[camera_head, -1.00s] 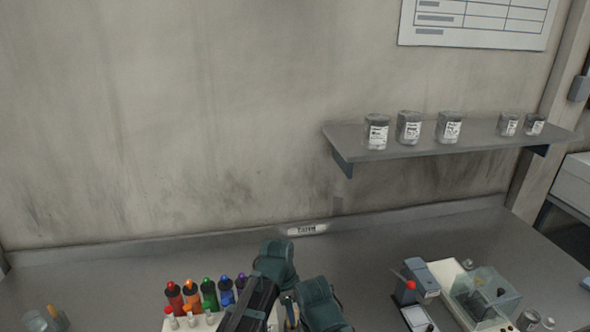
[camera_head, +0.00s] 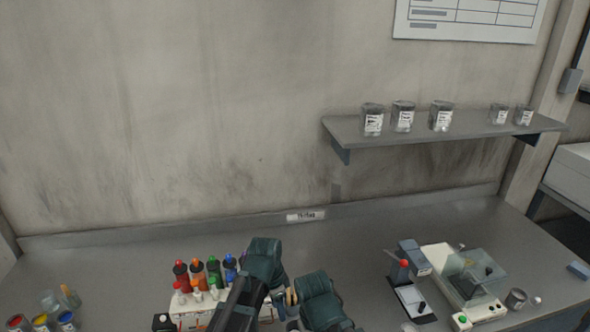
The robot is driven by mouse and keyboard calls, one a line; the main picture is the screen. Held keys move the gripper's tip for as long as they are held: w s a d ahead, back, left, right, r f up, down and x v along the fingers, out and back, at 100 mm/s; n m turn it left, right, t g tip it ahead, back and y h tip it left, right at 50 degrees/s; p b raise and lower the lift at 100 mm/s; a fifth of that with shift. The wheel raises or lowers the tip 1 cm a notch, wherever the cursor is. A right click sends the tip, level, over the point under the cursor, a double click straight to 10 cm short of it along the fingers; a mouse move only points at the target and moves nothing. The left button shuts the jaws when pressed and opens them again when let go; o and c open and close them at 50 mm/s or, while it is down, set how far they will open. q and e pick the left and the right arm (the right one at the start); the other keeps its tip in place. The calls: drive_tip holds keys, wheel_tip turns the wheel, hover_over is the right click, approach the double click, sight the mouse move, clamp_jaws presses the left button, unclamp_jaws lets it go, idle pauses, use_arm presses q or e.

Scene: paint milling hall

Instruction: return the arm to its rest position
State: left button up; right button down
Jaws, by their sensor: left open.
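My left gripper (camera_head: 288,285) shows at the bottom centre of the head view, with two rounded teal parts standing apart and a dark arm link below left. It is open, and I see nothing held in it. It appears over the grey bench, just right of a row of coloured bottles. The lower part of the arm runs out of the bottom edge, so its full pose is hidden. My right gripper is not in view.
Dropper bottles (camera_head: 198,272) in a white rack stand left of the gripper. Paint jars (camera_head: 45,322) sit at lower left. A balance-like device (camera_head: 468,280) stands to the right. A wall shelf (camera_head: 450,135) holds several jars. The bench's back middle is clear.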

use_arm(q)
drive_tip(key=s+a+n+y, duration=0.1)
drive_tip(key=s+a+n, duration=0.5)
drive_tip(key=a+n, duration=0.7)
drive_tip(key=s+d+f+m+y+b, duration=0.1)
drive_tip(key=s+d+f+m+b, duration=0.3)
drive_tip(key=d+f+b, duration=0.6)
drive_tip(key=shift+s+d+g, duration=0.3)
drive_tip(key=shift+s+d, duration=0.5)
drive_tip(key=shift+s, duration=0.15)
